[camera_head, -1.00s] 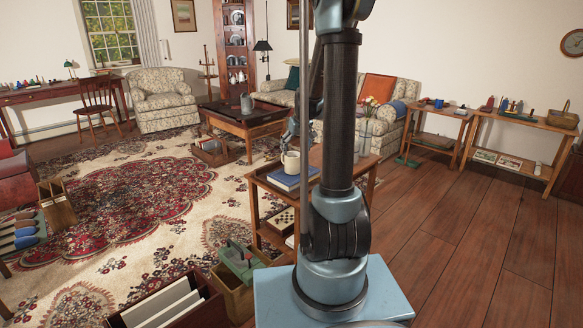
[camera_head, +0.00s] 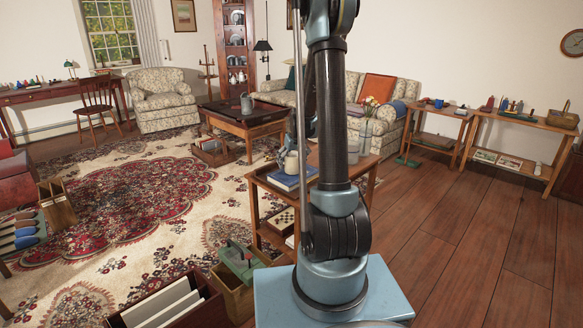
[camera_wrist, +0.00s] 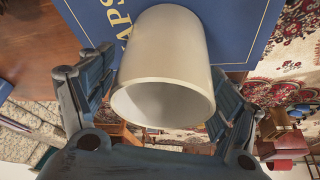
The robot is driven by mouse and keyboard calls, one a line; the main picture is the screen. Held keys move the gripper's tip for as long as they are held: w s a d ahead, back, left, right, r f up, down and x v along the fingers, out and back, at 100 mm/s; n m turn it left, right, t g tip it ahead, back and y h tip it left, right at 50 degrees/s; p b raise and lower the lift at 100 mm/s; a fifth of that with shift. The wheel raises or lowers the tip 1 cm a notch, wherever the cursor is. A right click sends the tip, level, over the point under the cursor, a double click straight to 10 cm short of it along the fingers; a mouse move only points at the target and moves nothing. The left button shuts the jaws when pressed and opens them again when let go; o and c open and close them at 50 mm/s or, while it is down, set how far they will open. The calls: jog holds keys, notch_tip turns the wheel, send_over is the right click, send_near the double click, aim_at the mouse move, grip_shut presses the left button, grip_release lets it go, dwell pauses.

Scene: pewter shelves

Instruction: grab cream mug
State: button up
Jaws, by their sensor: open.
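The cream mug (camera_head: 291,163) stands on a blue book (camera_head: 290,179) on the small wooden side table in the head view. In the wrist view the mug (camera_wrist: 165,70) fills the middle, its open rim facing the camera, with the blue book (camera_wrist: 232,22) and its gold lettering behind it. My gripper (camera_wrist: 163,75) is open, with one dark blue finger on each side of the mug. The right finger looks very close to the mug's wall; I cannot tell whether it touches. The mug's handle is not visible in the wrist view. My arm hides part of the table in the head view.
The wooden side table (camera_head: 262,180) has a lower shelf with a checkered board. A glass vase with flowers (camera_head: 366,125) stands behind my arm. A crate with a green item (camera_head: 238,262) stands on the floor at left. Wooden floor at right is open.

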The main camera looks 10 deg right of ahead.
jog(key=shift+w+f, duration=0.25)
jog(key=shift+f, duration=0.4)
jog(key=c, duration=1.3)
jog(key=shift+c, duration=0.2)
jog(key=shift+r, duration=0.15)
